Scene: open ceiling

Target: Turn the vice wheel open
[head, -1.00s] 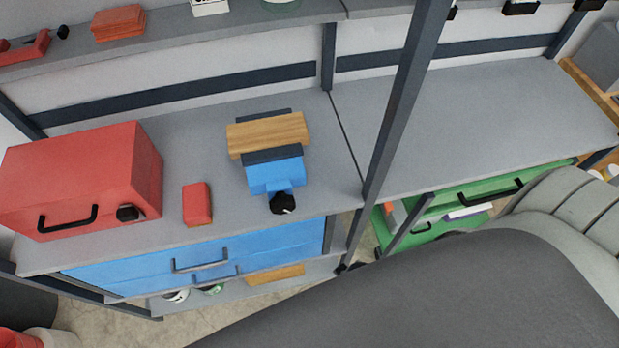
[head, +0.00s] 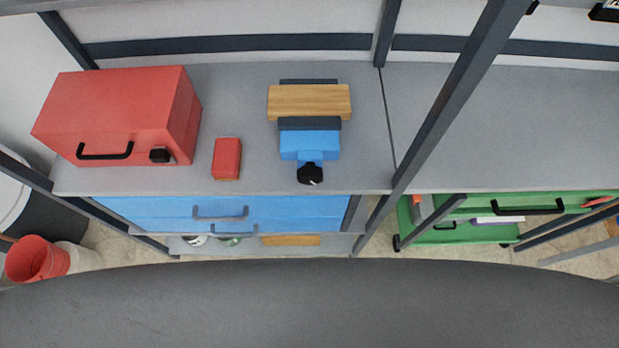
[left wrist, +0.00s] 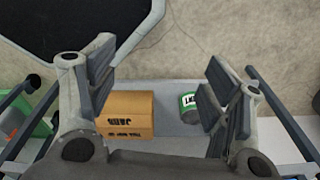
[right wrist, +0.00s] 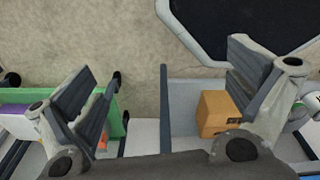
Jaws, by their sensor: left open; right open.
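The blue vice (head: 310,145) sits on the grey workbench (head: 240,100), near its front edge. A wooden block (head: 309,102) lies between its dark jaws. The black vice wheel (head: 310,174) faces the front edge. No gripper shows in the head view. In the left wrist view my left gripper (left wrist: 155,95) is open and empty, with the floor and a low shelf behind it. In the right wrist view my right gripper (right wrist: 165,100) is open and empty. The vice is in neither wrist view.
A red toolbox (head: 120,115) and a small red box (head: 227,158) stand left of the vice. A slanted metal post (head: 445,95) rises to its right. Blue drawers (head: 165,212) are below the bench. A green cart (head: 480,232) stands at right. A cardboard box (left wrist: 125,113) sits on the low shelf.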

